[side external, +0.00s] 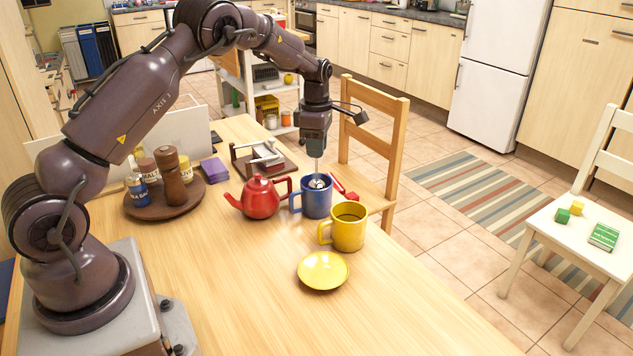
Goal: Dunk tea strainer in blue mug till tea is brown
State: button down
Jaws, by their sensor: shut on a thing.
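The blue mug (316,204) stands upright on the wooden table, with its handle to the left. My gripper (317,154) is directly above the mug, pointing down. It is shut on the thin upright handle of the tea strainer (319,182). The strainer's metal head shows at the mug's mouth, inside the rim. How deep it sits and the colour of the liquid cannot be made out.
A red teapot (261,198) stands just left of the mug, and a yellow mug (348,229) close in front right. A yellow saucer (323,270) lies nearer. A round tray (141,209) holds jars and a pepper mill. The table's front is clear.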

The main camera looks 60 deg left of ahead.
jog(key=shift+r, duration=2.55)
jog(key=shift+r, duration=1.75)
